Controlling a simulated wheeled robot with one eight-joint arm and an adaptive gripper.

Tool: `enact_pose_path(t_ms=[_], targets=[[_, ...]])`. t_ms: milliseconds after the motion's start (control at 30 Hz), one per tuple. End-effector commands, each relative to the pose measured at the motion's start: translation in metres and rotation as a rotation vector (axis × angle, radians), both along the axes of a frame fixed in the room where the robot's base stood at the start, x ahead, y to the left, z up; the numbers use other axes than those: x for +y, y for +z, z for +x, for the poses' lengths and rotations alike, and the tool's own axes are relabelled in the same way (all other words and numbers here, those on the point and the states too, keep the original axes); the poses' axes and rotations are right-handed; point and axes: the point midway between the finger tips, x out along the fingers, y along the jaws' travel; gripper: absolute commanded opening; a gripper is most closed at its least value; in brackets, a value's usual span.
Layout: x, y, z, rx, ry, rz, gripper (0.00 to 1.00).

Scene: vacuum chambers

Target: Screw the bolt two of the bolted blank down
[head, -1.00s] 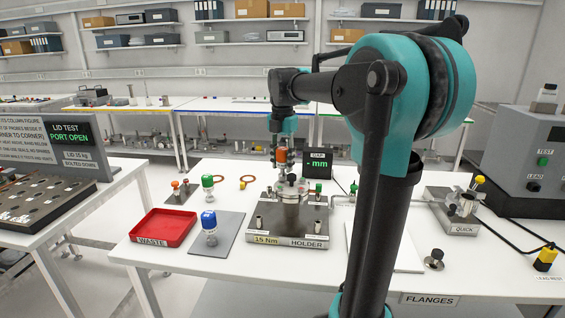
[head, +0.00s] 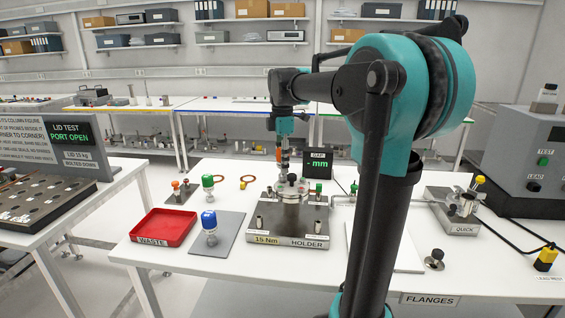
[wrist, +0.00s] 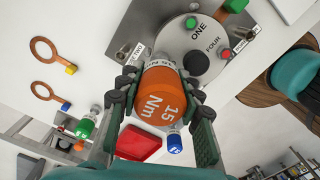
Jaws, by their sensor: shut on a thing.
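My gripper (wrist: 160,100) is shut on an orange torque driver (wrist: 158,98) marked 15 Nm, also seen in the head view (head: 279,154). The driver hangs upright over the round metal blank (wrist: 178,45), which sits on the holder (head: 262,225) in the head view. The blank carries the words ONE and FOUR and has coloured knobs or heads around it.
A red waste tray (head: 163,228) and a grey mat (head: 216,240) with a blue-capped driver (head: 209,222) are left of the holder. A green-capped driver (head: 208,184) stands behind them. The gap display (head: 318,160) stands behind the holder. The quick fixture (head: 455,210) is at the right.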

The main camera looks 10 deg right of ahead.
Motion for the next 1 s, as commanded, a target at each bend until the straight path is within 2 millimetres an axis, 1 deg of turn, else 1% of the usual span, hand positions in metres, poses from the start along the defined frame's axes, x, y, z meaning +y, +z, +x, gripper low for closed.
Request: enact_pose_path(t_ms=[133, 233, 500, 567, 633, 833, 1000], targets=[[0.0, 0.0001, 0.0003, 0.0, -0.121, 0.0, 0.0], [0.0, 0.0001, 0.0003, 0.0, -0.148, 0.0, 0.0], [0.0, 0.0001, 0.0003, 0.0, -0.156, 0.0, 0.0], [-0.0001, 0.0, 0.0003, 0.0, -0.189, 0.0, 0.0], [-0.0001, 0.0, 0.0005, 0.0, -0.261, 0.0, 0.0], [-0.0001, 0.002, 0.0005, 0.0, -0.263, 0.0, 0.0], [0.0, 0.0091, 0.0007, 0.0, -0.262, 0.0, 0.0]])
